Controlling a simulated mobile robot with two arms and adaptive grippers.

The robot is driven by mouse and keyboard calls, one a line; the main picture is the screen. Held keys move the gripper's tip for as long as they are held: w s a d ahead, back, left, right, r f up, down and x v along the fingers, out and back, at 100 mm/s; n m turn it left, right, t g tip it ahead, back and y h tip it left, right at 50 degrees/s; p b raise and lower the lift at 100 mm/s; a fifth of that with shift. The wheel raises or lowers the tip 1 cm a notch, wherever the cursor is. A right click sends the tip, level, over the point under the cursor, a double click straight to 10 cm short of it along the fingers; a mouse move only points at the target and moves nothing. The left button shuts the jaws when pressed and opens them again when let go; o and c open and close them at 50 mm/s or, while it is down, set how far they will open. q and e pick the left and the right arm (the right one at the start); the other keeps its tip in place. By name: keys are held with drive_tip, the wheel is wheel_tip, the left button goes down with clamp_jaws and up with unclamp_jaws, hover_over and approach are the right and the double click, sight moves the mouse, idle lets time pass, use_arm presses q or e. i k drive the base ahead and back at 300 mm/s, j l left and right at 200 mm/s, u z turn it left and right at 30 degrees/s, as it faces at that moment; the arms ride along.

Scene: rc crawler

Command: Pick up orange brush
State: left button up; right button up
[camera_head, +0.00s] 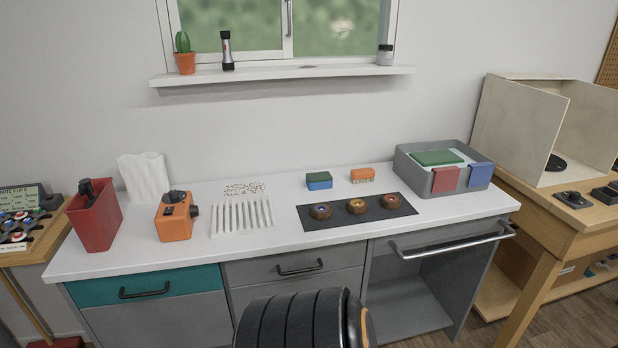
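The orange brush (362,174) lies on the white worktop towards the back, right of centre. It is a small block with an orange top and pale bristles beneath. It stands apart from a green and blue sponge (319,180) to its left. The black mat (330,223) lies in front of it. Neither of my grippers shows in the head view.
Three brown rings (357,206) sit on the mat. A grey basin (408,173) with red, blue and green cloths stands to the right. A white ribbed rack (242,217), an orange device (174,222) and a red bin (96,222) stand left on the worktop (290,200).

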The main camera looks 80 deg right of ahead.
sight(361, 175)
drive_tip(key=z, duration=3.05)
